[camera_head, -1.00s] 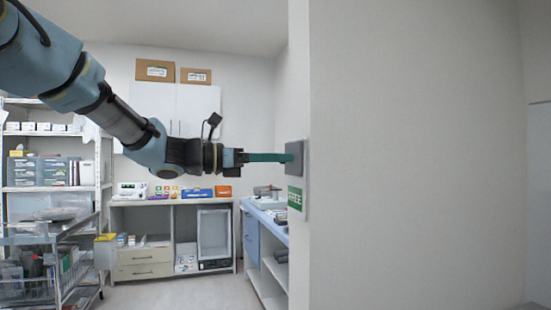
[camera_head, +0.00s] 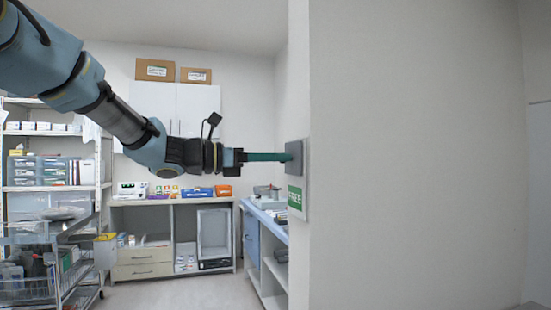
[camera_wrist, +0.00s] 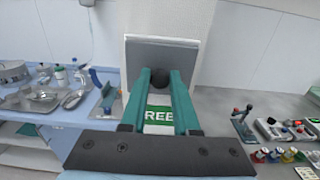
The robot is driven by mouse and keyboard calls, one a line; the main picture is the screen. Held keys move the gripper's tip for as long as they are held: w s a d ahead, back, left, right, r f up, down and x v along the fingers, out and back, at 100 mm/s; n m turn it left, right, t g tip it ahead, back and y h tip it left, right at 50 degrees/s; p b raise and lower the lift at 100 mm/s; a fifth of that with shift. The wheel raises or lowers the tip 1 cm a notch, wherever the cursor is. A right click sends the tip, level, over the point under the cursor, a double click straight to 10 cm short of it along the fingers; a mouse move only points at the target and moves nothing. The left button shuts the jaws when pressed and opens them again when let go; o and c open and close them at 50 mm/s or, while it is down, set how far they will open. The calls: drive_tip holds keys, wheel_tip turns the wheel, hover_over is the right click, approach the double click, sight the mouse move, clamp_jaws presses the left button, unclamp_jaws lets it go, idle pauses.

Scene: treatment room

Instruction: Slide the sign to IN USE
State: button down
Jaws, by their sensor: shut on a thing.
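The sign is mounted on the end face of the white wall right of centre in the head view. It has a grey sliding plate (camera_head: 295,157) at the top and a green label (camera_head: 295,198) reading FREE showing below it. In the wrist view the grey plate (camera_wrist: 140,56) carries a dark round knob (camera_wrist: 160,75), and part of the green label (camera_wrist: 158,115) shows between my fingers. My gripper (camera_head: 290,157) reaches the plate from the left, and its teal fingers (camera_wrist: 162,80) are shut on the knob. The fingers hide part of the knob and label.
A blue-fronted counter (camera_head: 252,240) stands behind the sign to the left, with metal dishes (camera_wrist: 38,98) on it. Shelving (camera_head: 50,172) and a wire cart (camera_head: 45,265) stand at far left. The wall (camera_head: 410,160) right of the sign is bare.

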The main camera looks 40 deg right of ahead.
idle(0.6)
wheel_tip(320, 180, down, 10)
drive_tip(key=b, duration=0.5)
drive_tip(key=shift+r+b, duration=0.25)
drive_tip(key=shift+b, duration=0.15)
drive_tip(key=shift+f, duration=0.1)
drive_tip(key=c, duration=0.7)
unclamp_jaws()
drive_tip(key=shift+a, duration=0.1)
drive_tip(key=b+v, duration=0.1)
drive_tip(key=v, duration=0.9)
drive_tip(key=shift+w+a, duration=0.15)
drive_tip(key=shift+a, duration=0.2)
